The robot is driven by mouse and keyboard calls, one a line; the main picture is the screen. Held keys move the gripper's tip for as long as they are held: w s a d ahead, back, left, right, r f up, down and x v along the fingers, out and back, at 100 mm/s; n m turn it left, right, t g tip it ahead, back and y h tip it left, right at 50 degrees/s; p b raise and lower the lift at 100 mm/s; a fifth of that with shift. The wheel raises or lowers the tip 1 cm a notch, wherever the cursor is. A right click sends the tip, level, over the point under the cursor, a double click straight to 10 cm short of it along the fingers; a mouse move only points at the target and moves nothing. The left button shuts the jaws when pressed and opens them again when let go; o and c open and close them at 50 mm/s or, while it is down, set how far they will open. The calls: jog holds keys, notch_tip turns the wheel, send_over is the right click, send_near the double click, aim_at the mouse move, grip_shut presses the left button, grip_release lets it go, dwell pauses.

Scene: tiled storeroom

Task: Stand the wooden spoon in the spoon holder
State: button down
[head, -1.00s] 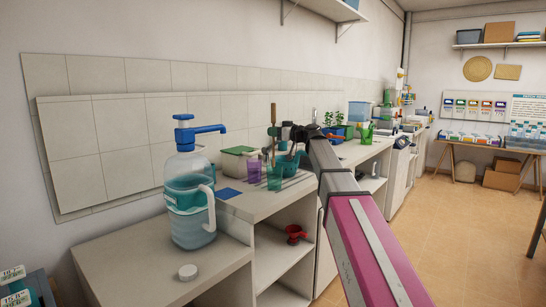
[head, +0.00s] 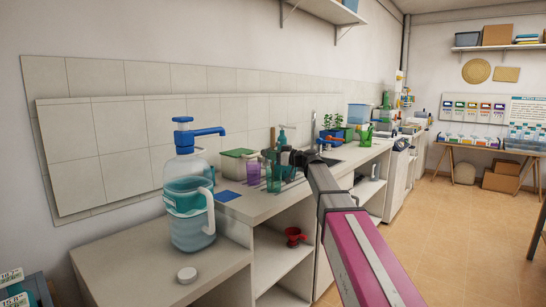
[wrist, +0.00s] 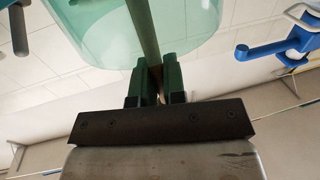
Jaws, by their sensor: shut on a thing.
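The wooden spoon (head: 272,138) stands about upright, its brown handle showing above my gripper (head: 278,157) in the head view. My gripper is shut on the spoon; in the wrist view the green fingers (wrist: 155,82) pinch it. A clear green cup (head: 273,178) stands on the counter just below my gripper. In the wrist view, which appears upside down, this cup (wrist: 195,30) overlaps the spoon's greenish-looking lower part. I cannot tell whether that part is inside the cup or behind it. The spoon's bowl is hidden. No other spoon holder is clearly identifiable.
A purple cup (head: 253,172) stands close left of the green cup. A blue mat (head: 227,195) and the large pump jug (head: 190,205) are farther left. A teal pump bottle (head: 283,138) is behind my gripper. A red scoop (head: 295,235) lies on the shelf below.

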jog(key=shift+f, duration=0.1)
jog(key=c, duration=1.2)
grip_release()
